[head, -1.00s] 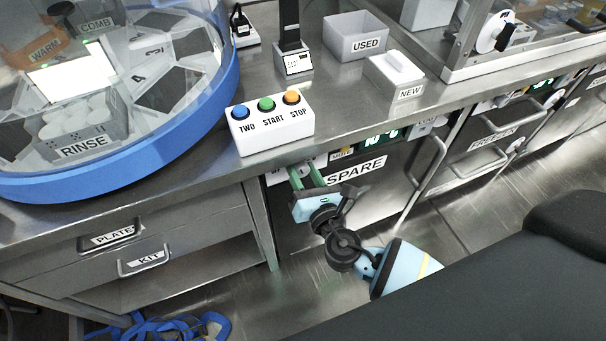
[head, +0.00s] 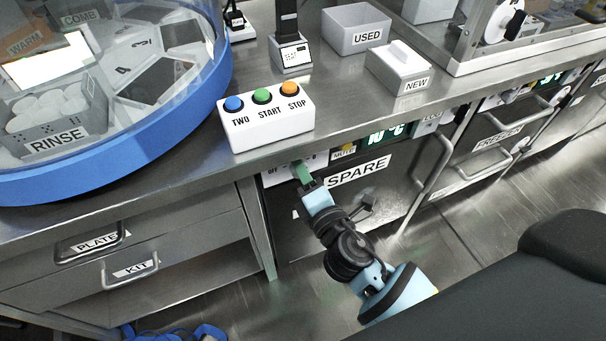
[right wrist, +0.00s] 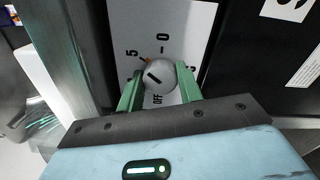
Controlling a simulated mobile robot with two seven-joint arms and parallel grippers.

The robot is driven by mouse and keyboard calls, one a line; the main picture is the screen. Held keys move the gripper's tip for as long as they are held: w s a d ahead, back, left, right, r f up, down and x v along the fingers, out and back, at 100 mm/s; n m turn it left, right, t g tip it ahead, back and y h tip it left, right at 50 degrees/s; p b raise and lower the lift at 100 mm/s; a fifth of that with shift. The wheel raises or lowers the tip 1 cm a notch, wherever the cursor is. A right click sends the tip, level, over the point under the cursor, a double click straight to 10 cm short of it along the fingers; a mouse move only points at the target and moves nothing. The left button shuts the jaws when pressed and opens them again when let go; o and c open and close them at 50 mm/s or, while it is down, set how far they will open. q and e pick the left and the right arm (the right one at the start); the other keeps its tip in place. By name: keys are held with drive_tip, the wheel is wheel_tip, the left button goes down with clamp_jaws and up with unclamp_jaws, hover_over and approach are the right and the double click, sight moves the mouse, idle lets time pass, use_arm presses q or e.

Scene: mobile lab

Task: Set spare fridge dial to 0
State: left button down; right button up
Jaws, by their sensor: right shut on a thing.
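The spare fridge (head: 345,205) is under the bench, with a SPARE label on its front. Its dial (right wrist: 158,76) is a round grey knob on a white panel (right wrist: 150,20) marked OFF, 0 and 5. A dark line on the knob slants toward the upper left, and a small orange mark shows at the knob's upper left edge. My right gripper (right wrist: 160,88) is shut on the dial, one green finger on each side. In the head view my right gripper (head: 303,173) hides most of the dial. My left gripper is out of view.
A white button box (head: 266,122) stands on the bench edge above the dial. The bench overhangs the fridge front. A MUTE button (head: 343,152) and a green display (head: 385,138) are right of the dial. A fridge handle (head: 435,165) sticks out farther right.

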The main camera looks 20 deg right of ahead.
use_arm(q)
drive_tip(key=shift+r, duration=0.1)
use_arm(e)
drive_tip(key=shift+a+f+m, duration=0.1)
drive_tip(key=shift+m, duration=5.1)
drive_tip(key=o, duration=0.8)
drive_tip(key=shift+o, duration=0.9)
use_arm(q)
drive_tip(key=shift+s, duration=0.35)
